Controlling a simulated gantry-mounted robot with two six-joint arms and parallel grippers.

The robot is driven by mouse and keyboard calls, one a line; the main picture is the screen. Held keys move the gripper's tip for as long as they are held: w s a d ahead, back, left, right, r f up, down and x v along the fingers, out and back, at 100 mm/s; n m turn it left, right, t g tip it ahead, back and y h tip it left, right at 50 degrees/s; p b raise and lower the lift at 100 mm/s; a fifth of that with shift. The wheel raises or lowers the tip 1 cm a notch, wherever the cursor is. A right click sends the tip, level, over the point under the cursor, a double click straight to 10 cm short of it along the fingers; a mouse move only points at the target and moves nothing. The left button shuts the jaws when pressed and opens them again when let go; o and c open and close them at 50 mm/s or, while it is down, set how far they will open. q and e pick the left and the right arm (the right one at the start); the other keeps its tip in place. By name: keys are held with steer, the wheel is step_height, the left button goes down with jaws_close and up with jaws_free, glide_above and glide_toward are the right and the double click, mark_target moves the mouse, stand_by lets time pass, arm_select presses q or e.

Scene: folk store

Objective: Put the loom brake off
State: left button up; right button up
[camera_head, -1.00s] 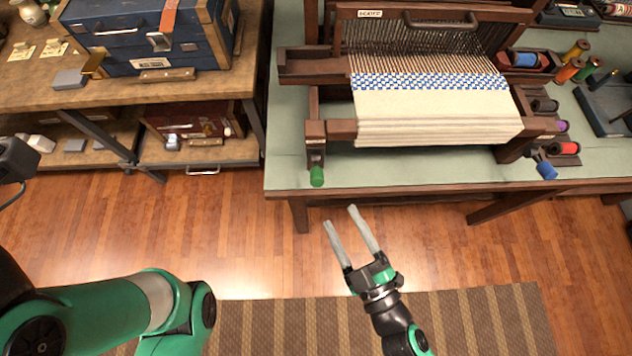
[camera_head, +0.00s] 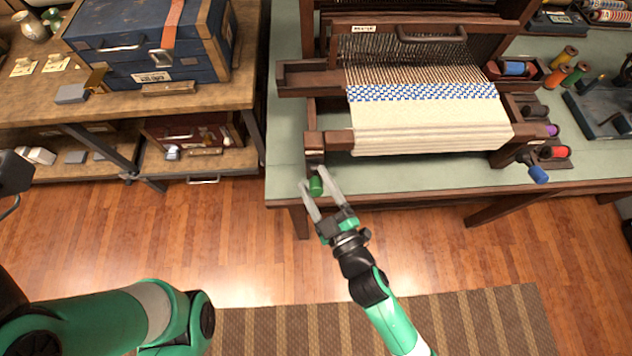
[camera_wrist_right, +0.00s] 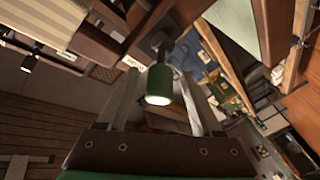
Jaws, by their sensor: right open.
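The loom (camera_head: 430,120) stands on the green-topped table with a cream and blue-checked cloth on it. A green-knobbed lever, which looks like the brake (camera_head: 316,186), sticks out at its front left corner. My right gripper (camera_head: 314,185) is open, with one finger on each side of the green knob. In the right wrist view the green knob (camera_wrist_right: 159,84) sits between the two fingers, with gaps showing beside it. A blue-handled crank (camera_head: 538,174) is at the loom's front right. My left gripper is out of view; only my left arm shows at lower left.
The table's front edge (camera_head: 400,194) runs just behind the right gripper. A wooden bench (camera_head: 190,97) with a blue chest (camera_head: 150,45) stands to the left. Several thread spools (camera_head: 560,77) lie at right. The floor in front is clear, with a striped rug (camera_head: 480,320).

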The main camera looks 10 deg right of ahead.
jaws_close()
stand_by(1.4)
